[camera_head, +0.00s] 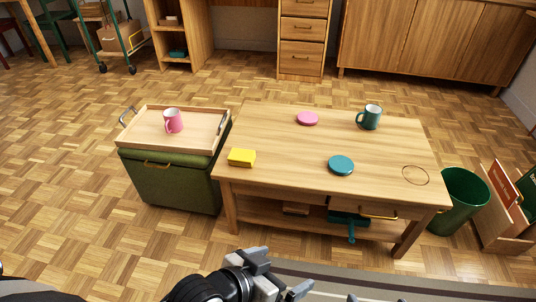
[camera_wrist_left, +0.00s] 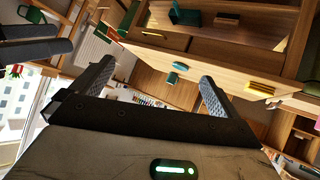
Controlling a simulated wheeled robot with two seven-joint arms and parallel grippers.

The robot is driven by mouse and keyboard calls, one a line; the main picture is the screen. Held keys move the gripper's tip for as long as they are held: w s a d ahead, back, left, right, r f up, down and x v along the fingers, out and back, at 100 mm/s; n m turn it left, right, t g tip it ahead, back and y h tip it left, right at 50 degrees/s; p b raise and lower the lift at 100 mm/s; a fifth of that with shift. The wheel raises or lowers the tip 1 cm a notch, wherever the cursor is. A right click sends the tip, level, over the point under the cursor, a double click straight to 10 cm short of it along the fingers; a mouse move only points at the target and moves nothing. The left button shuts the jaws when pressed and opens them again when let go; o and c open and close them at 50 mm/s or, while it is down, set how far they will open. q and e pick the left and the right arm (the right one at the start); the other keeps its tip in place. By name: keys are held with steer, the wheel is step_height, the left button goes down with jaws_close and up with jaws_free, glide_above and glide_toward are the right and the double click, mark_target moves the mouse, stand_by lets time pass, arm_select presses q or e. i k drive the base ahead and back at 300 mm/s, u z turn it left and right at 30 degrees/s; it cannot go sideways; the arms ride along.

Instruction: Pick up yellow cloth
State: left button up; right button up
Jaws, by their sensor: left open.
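The yellow cloth (camera_head: 242,157) is a small folded block lying on the left front part of the wooden table (camera_head: 275,150) in the head view. My left gripper (camera_head: 278,276) is in front of the table, near the bottom of the head view, well apart from the cloth. Its two fingers are spread and nothing is between them in the left wrist view (camera_wrist_left: 155,88).
A pink disc (camera_head: 307,118), a teal disc (camera_head: 341,165), a dark green mug (camera_head: 370,117) and a thin ring (camera_head: 415,175) are on the table. Left of it, a tray (camera_head: 200,127) with a pink mug (camera_head: 173,120) sits on a green box (camera_head: 180,185). A green bin (camera_head: 460,205) stands right.

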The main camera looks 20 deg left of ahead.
mark_target(237, 156)
steer(key=u, duration=0.05)
steer(key=i, duration=1.2)
steer(key=u, duration=0.55)
